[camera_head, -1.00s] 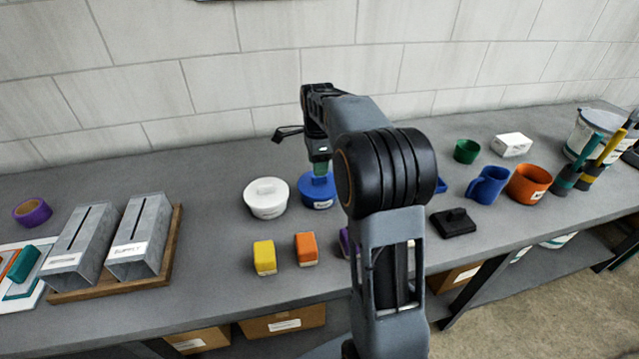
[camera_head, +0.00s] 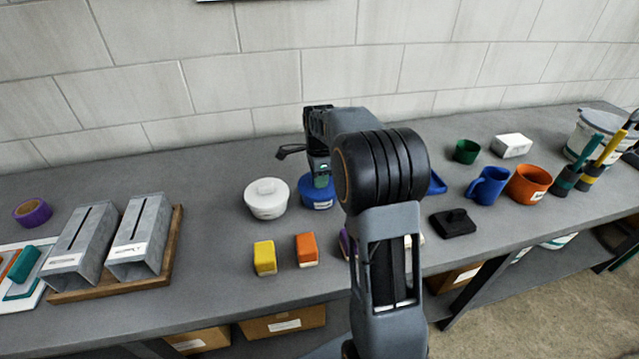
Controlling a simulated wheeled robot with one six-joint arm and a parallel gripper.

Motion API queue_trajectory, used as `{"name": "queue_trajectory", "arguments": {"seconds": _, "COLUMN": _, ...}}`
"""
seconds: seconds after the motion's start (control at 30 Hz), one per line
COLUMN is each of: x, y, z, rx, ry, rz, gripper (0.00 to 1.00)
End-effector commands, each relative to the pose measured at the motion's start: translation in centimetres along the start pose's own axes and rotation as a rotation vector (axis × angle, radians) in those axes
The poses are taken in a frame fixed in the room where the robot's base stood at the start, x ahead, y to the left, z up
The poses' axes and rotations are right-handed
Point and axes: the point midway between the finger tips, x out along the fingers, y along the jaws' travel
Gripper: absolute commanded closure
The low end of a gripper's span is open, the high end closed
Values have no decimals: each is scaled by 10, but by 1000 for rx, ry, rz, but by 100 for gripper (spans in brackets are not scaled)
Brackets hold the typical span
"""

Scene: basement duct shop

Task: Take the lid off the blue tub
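The blue tub (camera_head: 317,201) stands on the grey bench, right of a white lidded tub. It has a pale label on its front. My gripper (camera_head: 321,181) is directly over the blue tub, low at its top. The gripper and arm hide most of the lid and its knob. I cannot tell whether the fingers touch the lid or whether they are open or shut.
The white lidded tub (camera_head: 266,198) stands close on the left. A yellow block (camera_head: 265,257) and an orange block (camera_head: 307,249) sit in front. The bench (camera_head: 215,225) is clear left of the white tub.

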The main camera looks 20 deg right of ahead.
Motion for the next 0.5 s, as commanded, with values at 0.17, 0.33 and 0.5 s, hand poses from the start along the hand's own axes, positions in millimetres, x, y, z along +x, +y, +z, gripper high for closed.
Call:
{"name": "queue_trajectory", "arguments": {"seconds": 0.17, "x": 0, "y": 0, "z": 0, "rx": 0, "ry": 0, "rz": 0, "gripper": 92}}
{"name": "queue_trajectory", "arguments": {"seconds": 0.33, "x": 0, "y": 0, "z": 0, "rx": 0, "ry": 0, "rz": 0, "gripper": 100}}
{"name": "queue_trajectory", "arguments": {"seconds": 0.5, "x": 0, "y": 0, "z": 0, "rx": 0, "ry": 0, "rz": 0, "gripper": 100}}
